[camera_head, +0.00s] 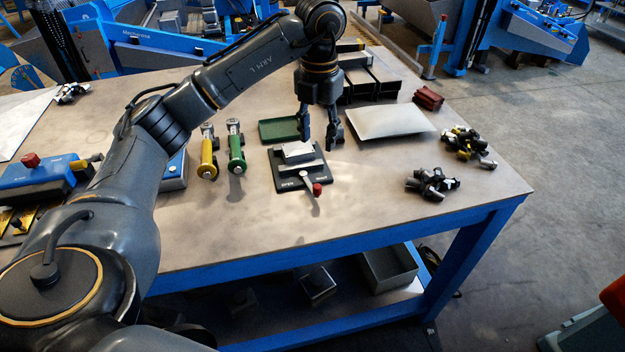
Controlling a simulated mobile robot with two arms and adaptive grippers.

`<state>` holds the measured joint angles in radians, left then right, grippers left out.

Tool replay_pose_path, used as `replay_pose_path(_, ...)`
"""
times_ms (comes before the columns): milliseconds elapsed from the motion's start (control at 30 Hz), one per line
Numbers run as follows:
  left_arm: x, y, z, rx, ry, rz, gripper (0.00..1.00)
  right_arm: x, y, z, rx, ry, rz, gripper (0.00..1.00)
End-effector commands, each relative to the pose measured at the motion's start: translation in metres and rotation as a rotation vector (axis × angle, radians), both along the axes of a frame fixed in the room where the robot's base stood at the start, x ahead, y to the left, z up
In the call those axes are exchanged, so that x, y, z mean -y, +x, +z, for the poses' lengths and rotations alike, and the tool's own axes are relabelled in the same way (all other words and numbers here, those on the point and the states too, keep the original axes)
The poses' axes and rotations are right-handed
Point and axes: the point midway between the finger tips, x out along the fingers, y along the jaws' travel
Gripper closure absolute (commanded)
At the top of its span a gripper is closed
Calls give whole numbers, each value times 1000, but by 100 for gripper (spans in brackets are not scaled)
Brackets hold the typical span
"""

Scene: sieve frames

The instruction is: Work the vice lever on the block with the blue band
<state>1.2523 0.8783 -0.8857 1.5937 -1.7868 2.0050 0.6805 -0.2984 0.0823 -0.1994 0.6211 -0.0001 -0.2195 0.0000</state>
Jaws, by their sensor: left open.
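A small vice with a black base plate (286,182) lies on the table in the middle of the view. Grey metal jaw parts (297,152) sit on it. Its lever (309,182) points toward the table's front edge and ends in a red knob (317,189). White lettering shows on the plate on both sides of the lever. I cannot make out a blue band on it. My left gripper (318,138) points down over the vice's far side, open, with its fingers apart. The lever's knob is nearer the front edge than the fingers. My right gripper is not in view.
A green tray (279,130), yellow-handled (208,158) and green-handled (236,150) tools stand left of the vice. A white sheet (392,121) and dark metal parts (433,184) lie right. A blue device (38,178) is far left. The table in front of the vice is clear.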

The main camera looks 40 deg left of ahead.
Motion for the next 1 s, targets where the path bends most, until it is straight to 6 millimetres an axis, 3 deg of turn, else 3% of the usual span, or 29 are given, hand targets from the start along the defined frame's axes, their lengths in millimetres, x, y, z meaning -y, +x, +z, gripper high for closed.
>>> replay_pose_path(167, 0, -2, -25, -7, -1, -1, 57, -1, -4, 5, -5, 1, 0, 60)
replay_pose_path(600, 1, -2, -112, -6, -3, -4, 57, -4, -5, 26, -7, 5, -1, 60)
replay_pose_path(800, 1, -1, -131, -2, -4, -4, 57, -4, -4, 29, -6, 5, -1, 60)
replay_pose_path(1000, 1, -1, -136, -1, -5, -5, 57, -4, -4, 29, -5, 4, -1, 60)
